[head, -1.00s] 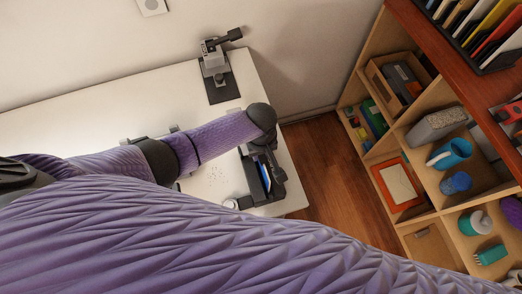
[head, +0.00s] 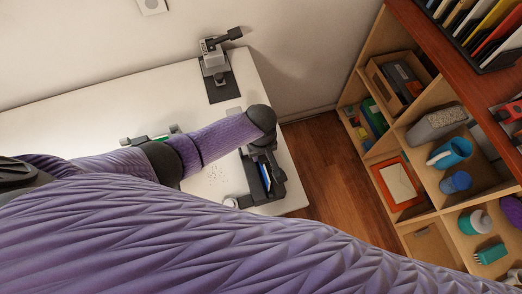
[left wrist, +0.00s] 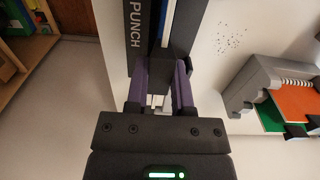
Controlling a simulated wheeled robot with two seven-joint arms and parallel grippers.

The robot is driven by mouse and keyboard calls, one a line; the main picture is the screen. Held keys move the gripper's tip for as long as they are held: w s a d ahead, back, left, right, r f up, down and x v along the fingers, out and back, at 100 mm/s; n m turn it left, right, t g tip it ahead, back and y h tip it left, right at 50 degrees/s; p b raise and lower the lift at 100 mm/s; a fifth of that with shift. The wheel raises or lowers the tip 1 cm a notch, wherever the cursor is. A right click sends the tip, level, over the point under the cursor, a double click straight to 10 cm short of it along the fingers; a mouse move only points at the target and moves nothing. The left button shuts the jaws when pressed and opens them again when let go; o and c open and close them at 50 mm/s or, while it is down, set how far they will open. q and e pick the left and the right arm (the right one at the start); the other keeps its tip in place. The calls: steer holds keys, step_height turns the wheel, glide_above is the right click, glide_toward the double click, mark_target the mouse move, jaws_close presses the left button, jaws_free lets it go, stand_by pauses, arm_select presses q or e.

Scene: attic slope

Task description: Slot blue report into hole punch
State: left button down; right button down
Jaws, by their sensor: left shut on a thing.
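The hole punch (head: 278,190) is a dark device at the right end of the white table, and its dark bar lettered PUNCH (left wrist: 136,28) shows in the left wrist view. The blue report (head: 265,174) shows as a thin blue and white edge within the punch's dark frame, and as a strip (left wrist: 167,18) beside the lettered bar. My left gripper (left wrist: 160,72) is over the punch, its purple fingers closed on a dark block at the report's near end. How deep the report sits is hidden. My right gripper is not in view.
A grey device with a lever (head: 214,66) stands at the table's back. A grey machine (left wrist: 262,82) with orange and green sheets is beside the punch in the left wrist view. Wooden shelves (head: 415,220) stand right, beyond a floor gap. My purple arm covers much of the table.

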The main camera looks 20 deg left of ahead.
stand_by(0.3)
arm_select(q)
steer(key=shift+c, duration=2)
jaws_free()
step_height(320, 180, up, 4)
steer(key=p, duration=0.4)
step_height(320, 180, up, 3)
steer(key=p, duration=0.3)
steer(key=shift+p, duration=0.4)
